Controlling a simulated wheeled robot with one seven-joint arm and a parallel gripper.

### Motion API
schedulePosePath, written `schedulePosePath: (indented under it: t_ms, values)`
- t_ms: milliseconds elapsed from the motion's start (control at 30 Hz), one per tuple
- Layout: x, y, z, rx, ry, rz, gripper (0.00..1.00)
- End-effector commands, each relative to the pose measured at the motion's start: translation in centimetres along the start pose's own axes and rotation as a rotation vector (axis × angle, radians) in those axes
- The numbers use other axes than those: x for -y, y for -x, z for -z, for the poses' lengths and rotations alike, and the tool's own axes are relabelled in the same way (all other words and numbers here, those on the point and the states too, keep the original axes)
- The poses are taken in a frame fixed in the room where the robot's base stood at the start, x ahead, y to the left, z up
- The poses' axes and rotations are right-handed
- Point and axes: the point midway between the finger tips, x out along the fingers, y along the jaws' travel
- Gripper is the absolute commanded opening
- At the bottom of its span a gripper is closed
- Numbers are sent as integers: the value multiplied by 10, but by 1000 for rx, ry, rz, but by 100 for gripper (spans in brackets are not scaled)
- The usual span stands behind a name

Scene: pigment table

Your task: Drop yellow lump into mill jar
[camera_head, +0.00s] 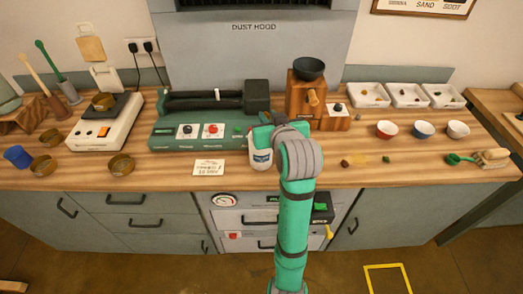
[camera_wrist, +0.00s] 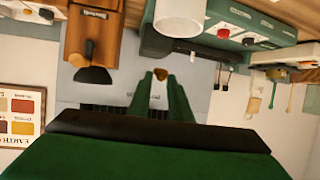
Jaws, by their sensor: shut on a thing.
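In the head view my wrist and arm hide the fingers and the lump. The white mill jar (camera_head: 261,159) with a blue label stands on the table in front of the green mill (camera_head: 205,130), just below my wrist in the picture. Its upper part is covered by my arm. The jar also shows at the top edge of the upside-down wrist view (camera_wrist: 180,15), apart from the lump. Its mouth is not clearly visible.
A wooden grinder (camera_head: 304,97) with a dark bowl stands behind my arm. A paper card (camera_head: 209,168) lies left of the jar.

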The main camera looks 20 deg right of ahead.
Motion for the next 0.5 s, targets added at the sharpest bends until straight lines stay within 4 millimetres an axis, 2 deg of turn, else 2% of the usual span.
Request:
schedulePosePath:
  t_ms: [200,500]
  values:
    - [0,-6,-15,1,-1,0,0]
    - [0,-7,-18,0,0,0,0]
